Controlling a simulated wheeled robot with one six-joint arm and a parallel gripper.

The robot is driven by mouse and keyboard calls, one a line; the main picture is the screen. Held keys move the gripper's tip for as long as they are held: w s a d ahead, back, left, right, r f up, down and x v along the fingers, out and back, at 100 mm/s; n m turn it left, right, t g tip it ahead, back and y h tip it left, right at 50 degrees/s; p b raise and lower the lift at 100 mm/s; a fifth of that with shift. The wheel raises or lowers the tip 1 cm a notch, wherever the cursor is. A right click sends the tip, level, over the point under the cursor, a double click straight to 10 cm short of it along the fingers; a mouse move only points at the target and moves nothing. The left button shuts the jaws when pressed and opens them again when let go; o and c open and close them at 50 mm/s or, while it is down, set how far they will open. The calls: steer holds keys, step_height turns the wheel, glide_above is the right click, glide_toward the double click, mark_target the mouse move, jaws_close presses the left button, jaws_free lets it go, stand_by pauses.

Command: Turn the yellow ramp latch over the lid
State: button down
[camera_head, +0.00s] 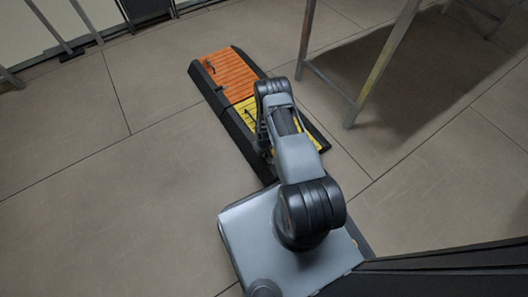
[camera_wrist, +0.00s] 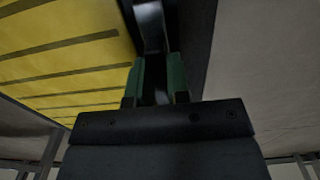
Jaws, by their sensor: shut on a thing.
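The yellow ramp lid (camera_head: 252,111) is a slatted panel in a black-edged ramp on the floor, partly covered by my arm in the head view. It fills the upper left of the wrist view (camera_wrist: 60,50). My gripper (camera_wrist: 161,85) is at the ramp's dark border beside the yellow lid, its green-padded fingers shut on a grey metal piece (camera_wrist: 150,25), which looks like the yellow ramp latch. The latch's lower part is hidden between the fingers. Whether it lies over the lid is unclear. In the head view the fingers are hard to make out beside my arm.
An orange slatted lid (camera_head: 226,72) with a small dark latch (camera_head: 209,68) lies at the far end of the same ramp. A metal-legged table (camera_head: 380,60) stands to the right. Open tiled floor (camera_head: 90,180) lies to the left.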

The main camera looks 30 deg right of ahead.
steer(key=n+b, duration=0.1)
steer(key=n, duration=0.3)
steer(key=shift+d+f+b, duration=0.1)
steer(key=shift+b, duration=0.2)
steer(key=n+b, duration=0.1)
steer(key=n, duration=0.3)
steer(key=shift+w+n, duration=0.1)
steer(key=shift+n, duration=0.3)
steer(key=n+b, duration=0.1)
steer(key=n, duration=0.3)
steer(key=shift+w+d, duration=0.1)
steer(key=n+b, duration=0.1)
steer(key=n, duration=0.3)
steer(key=shift+w+n, duration=0.1)
steer(key=shift+n, duration=0.5)
steer(key=c, duration=1.1)
jaws_free()
